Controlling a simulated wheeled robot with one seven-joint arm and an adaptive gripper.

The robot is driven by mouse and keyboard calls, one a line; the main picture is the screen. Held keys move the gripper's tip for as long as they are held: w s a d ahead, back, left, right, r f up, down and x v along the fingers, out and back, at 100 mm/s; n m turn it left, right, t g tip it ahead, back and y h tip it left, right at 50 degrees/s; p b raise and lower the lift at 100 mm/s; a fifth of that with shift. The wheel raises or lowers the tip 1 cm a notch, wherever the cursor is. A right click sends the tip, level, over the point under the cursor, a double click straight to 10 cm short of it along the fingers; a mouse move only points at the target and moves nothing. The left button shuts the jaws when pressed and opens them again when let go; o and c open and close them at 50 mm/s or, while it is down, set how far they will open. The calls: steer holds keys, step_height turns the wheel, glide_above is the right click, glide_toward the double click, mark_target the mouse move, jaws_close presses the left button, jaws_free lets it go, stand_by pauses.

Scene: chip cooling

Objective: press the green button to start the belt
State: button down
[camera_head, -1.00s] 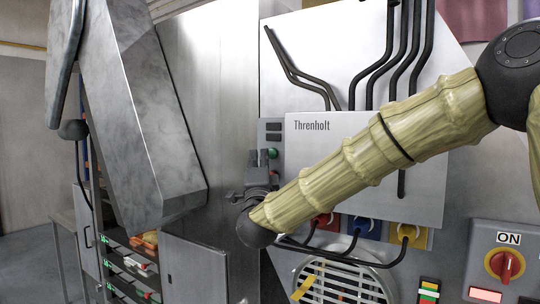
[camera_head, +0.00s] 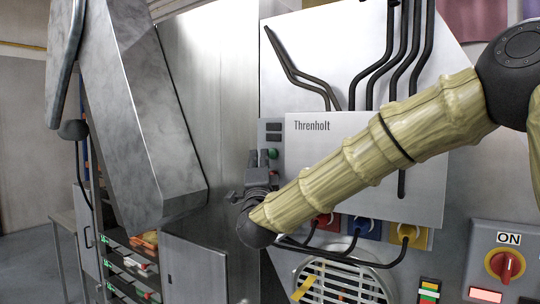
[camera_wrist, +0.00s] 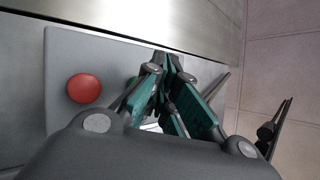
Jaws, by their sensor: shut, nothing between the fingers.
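A small green button (camera_head: 272,153) shows on a grey control panel (camera_head: 270,126) in the head view, partly beside my fingers. My gripper (camera_head: 264,160) is right by it, at the panel's lower part; whether it touches the button I cannot tell. In the wrist view my gripper (camera_wrist: 169,62) is shut and empty, its teal-padded fingers drawn together at the tips over the grey panel (camera_wrist: 62,55). A round red button (camera_wrist: 84,88) is on that panel, left of the fingers.
A white Threnholt cabinet (camera_head: 330,150) stands right behind my forearm, with black cables and coloured sockets below. A red rotary switch (camera_head: 504,265) marked ON is at the lower right. A slanted metal chute (camera_head: 135,110) and a rack (camera_head: 130,265) are at the left.

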steer(key=shift+w+d+b, duration=0.55)
steer(key=shift+w+b, duration=0.15)
steer(key=shift+b, duration=0.1)
stand_by(1.4)
steer(key=shift+s+a, duration=0.1)
steer(key=shift+s+a+b, duration=0.45)
steer(key=shift+s+b, duration=0.2)
steer(key=shift+s, duration=0.05)
steer(key=shift+a, duration=0.1)
steer(key=s+a+b, duration=0.1)
steer(key=s, duration=0.1)
steer(key=s+a+b, duration=0.1)
steer(key=s, duration=0.1)
steer(key=shift+a, duration=0.4)
stand_by(0.8)
